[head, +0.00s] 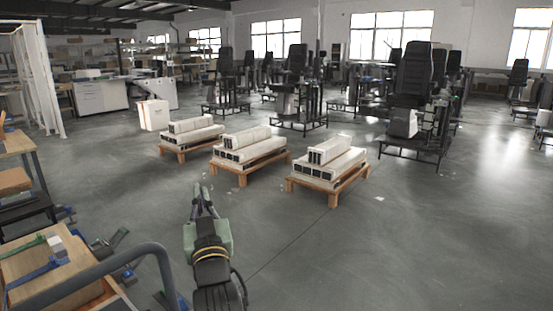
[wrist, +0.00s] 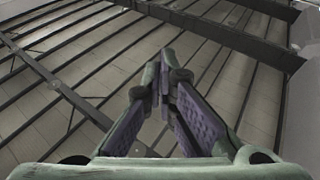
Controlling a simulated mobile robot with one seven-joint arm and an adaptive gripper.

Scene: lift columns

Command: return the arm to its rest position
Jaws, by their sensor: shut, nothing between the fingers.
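My gripper (head: 204,198) shows at the lower middle of the head view, at the end of my green and black arm, over bare floor. Its fingers point away from me and upward. In the wrist view my gripper (wrist: 161,82) has its fingertips together, with purple pads and nothing between them. Behind the fingers the wrist view shows only the ceiling and its dark beams (wrist: 225,28). The gripper touches nothing.
Three wooden pallets with pale column parts (head: 190,138), (head: 248,152), (head: 327,170) stand on the floor ahead. A workbench with clamps (head: 85,260) is close at the left. The grey floor (head: 400,240) at the right is open. Black seat rigs (head: 412,120) stand farther back.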

